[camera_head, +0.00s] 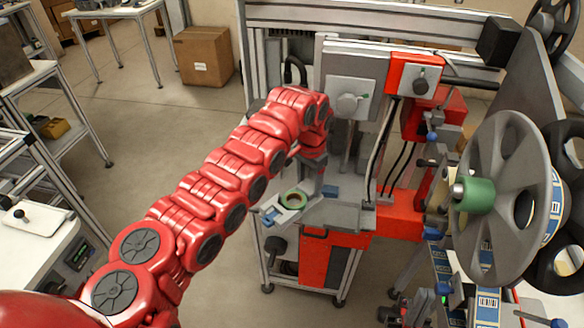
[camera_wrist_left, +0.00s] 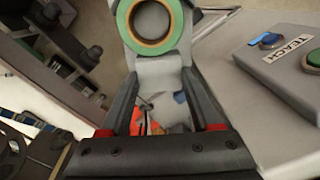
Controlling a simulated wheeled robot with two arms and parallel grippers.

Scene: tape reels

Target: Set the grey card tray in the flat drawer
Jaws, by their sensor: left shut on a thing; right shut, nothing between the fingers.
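My left gripper (camera_wrist_left: 160,76) is shut on a light grey piece (camera_wrist_left: 158,66), which I take to be the grey card tray. A green tape ring with a tan inner edge (camera_wrist_left: 128,28) lies on its far part. The left fingers are mostly hidden there. I cannot make out the flat drawer for certain in either view. My right gripper is in neither view.
A grey panel labelled TEACH (camera_wrist_left: 283,50) with a blue button is close on the right in the wrist view. In the head view a large grey reel (camera_head: 505,150) stands at the right, and a red cabinet (camera_head: 315,260) sits under the bench. Open floor lies to the left.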

